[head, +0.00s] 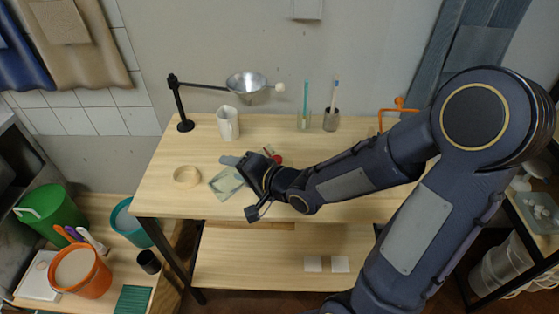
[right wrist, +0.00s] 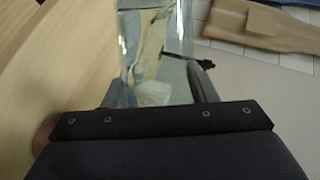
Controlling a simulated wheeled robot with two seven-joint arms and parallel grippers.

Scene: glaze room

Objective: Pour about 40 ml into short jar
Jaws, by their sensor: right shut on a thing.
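My right gripper (head: 241,168) is low over the middle left of the wooden table. It is shut on a clear glass vessel (right wrist: 157,38), which stands out between its two fingers in the right wrist view. Something whitish shows through the glass near the fingers; I cannot tell if it is liquid. In the head view a clear, pale green glass shape (head: 226,184) lies at the gripper's left, seemingly the same vessel, partly hidden by the gripper. A white pitcher (head: 228,123) stands upright behind, apart from the gripper. I cannot tell which thing is the short jar. My left gripper is out of view.
A wooden ring or shallow dish (head: 186,177) lies left of the gripper. A metal bowl-shaped strainer (head: 247,84) hangs on a black stand (head: 182,105). A small red thing (head: 277,159) lies beside the gripper.

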